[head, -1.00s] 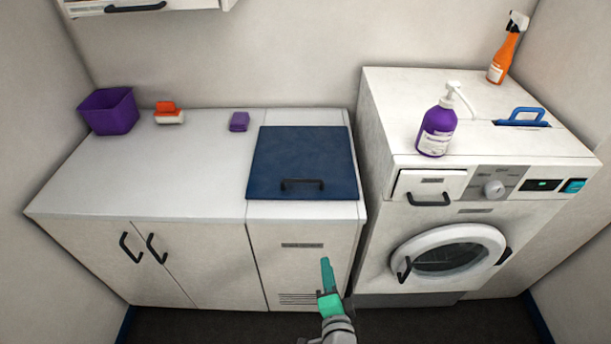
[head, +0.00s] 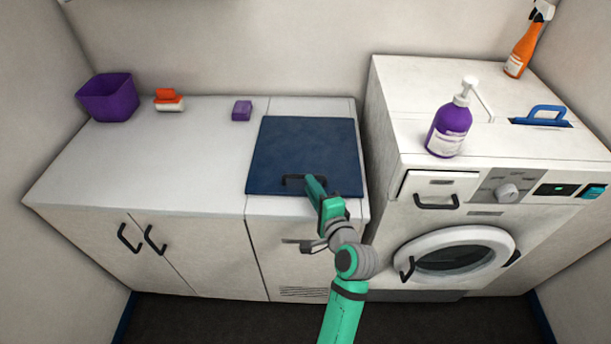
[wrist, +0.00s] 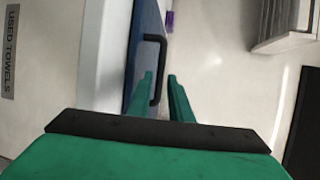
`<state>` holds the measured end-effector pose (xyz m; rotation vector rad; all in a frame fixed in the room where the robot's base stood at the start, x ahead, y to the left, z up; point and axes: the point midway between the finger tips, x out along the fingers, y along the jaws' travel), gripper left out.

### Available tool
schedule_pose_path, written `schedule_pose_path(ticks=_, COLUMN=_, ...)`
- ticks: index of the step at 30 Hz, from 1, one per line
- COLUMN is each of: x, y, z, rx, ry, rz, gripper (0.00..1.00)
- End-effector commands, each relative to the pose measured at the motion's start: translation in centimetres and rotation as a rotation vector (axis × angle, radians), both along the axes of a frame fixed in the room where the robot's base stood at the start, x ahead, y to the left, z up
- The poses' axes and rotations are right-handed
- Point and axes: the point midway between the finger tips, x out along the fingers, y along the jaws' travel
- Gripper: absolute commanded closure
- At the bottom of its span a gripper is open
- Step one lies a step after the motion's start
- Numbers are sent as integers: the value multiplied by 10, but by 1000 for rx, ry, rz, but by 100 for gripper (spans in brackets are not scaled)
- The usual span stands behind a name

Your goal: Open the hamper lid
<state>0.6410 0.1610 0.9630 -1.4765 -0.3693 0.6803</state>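The hamper lid (head: 290,150) is a dark blue square panel, lying shut and flat in the top of the white hamper cabinet (head: 290,235). Its black bar handle (head: 298,180) is near the front edge. My gripper (head: 315,185) is at the right end of this handle in the head view, hiding part of it. In the wrist view, my gripper's two green fingers (wrist: 165,88) are apart, with the black handle (wrist: 156,70) close to the fingertips, near the left finger. I cannot tell whether a finger touches it. The blue lid (wrist: 143,45) is seen edge-on.
A purple pump bottle (head: 449,128) and an orange spray bottle (head: 526,45) stand on the washer (head: 400,125) to the right. A purple bin (head: 107,98), an orange-and-white brush (head: 169,100) and a purple block (head: 242,110) are on the left counter (head: 170,150), clear of the lid.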

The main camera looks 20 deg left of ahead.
Motion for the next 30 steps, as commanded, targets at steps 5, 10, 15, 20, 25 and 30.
schedule_pose_path(ticks=5, x=23, y=20, z=-5, rx=-1, ry=-1, rz=1, gripper=81)
schedule_pose_path(ticks=10, x=37, y=30, z=-9, rx=-1, ry=-1, rz=1, gripper=81)
schedule_pose_path(ticks=15, x=43, y=34, z=-10, rx=0, ry=-1, rz=-1, gripper=81)
schedule_pose_path(ticks=20, x=43, y=35, z=-10, rx=-1, ry=-1, rz=-1, gripper=81)
schedule_pose_path(ticks=25, x=43, y=35, z=-10, rx=-1, ry=-1, rz=-1, gripper=100)
schedule_pose_path(ticks=30, x=43, y=34, z=-10, rx=-1, ry=-1, rz=-1, gripper=100)
